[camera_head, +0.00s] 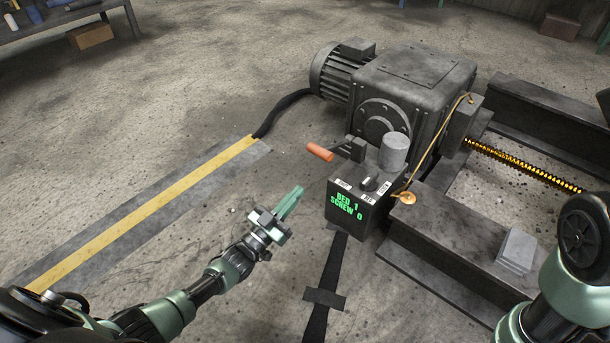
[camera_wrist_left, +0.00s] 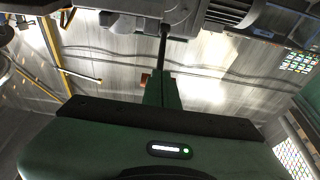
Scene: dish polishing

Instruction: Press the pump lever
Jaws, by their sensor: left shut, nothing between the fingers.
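The pump lever (camera_head: 320,152) has an orange handle that sticks out to the left from a dark bracket on the control box (camera_head: 352,205). The box's green display reads BED 1, SCREW 0. My left gripper (camera_head: 298,190) is shut and empty, its green fingers pointing up and right, below and left of the lever handle and apart from it. My right gripper is out of view; part of my right arm shows at the lower right.
A grey motor and gearbox (camera_head: 415,85) stand behind the control box. A steel rail (camera_head: 460,240) and a yellow screw (camera_head: 520,165) lie to the right. A yellow-striped cable cover (camera_head: 150,212) runs across the floor at left. Open concrete floor lies left of the box.

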